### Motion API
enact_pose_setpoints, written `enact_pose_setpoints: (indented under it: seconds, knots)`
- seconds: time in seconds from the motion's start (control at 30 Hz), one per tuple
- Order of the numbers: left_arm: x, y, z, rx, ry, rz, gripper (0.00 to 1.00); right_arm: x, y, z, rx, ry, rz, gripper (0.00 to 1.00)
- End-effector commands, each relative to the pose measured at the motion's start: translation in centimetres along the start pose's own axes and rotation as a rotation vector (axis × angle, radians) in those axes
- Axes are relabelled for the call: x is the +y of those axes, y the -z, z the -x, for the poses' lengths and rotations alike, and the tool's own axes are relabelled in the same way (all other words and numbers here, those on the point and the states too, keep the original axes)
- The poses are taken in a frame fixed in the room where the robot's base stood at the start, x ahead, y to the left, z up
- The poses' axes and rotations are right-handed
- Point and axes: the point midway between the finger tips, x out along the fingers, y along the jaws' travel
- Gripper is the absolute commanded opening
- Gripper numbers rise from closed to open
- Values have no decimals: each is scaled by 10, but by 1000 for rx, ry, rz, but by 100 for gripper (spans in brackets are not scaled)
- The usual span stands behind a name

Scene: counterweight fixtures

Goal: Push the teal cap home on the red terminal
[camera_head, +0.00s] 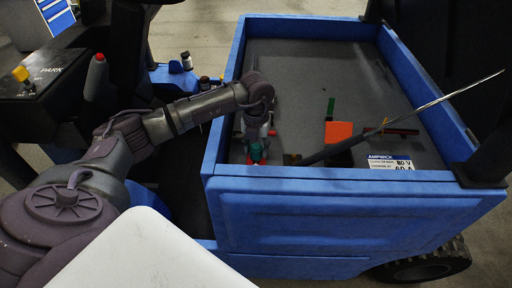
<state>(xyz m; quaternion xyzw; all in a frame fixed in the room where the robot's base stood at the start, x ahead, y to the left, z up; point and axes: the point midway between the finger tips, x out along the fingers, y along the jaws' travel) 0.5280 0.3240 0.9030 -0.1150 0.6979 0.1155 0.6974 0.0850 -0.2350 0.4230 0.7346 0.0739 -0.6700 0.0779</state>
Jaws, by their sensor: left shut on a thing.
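The teal cap (256,152) is inside the blue cargo bed, near its front left corner. My left gripper (255,138) reaches down into the bed from above and is shut on the cap. Red of the terminal (252,162) shows just below the cap, close to the bed's front wall. The cap stands over the red terminal; I cannot tell how far down on it the cap sits. The front wall hides the lower part of the terminal. My right gripper is not in view.
The blue bed wall (340,181) stands close in front of the terminal. To the right lie a dark rod with a bright shaft (440,98), an orange piece (339,132), a green piece (331,107) and a white label (391,162). The bed's back is clear.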

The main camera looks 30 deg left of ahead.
Motion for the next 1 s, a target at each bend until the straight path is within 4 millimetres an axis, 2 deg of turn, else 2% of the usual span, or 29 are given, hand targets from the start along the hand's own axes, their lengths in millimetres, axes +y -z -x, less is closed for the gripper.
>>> enact_pose_setpoints:
  seconds: [0.37, 1.0]
  knots:
    - [0, 0, 0, 0, 0, 0, 30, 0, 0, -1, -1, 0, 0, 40]
    - [0, 0, -13, 0, 0, 0, 30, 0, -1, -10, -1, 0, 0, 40]
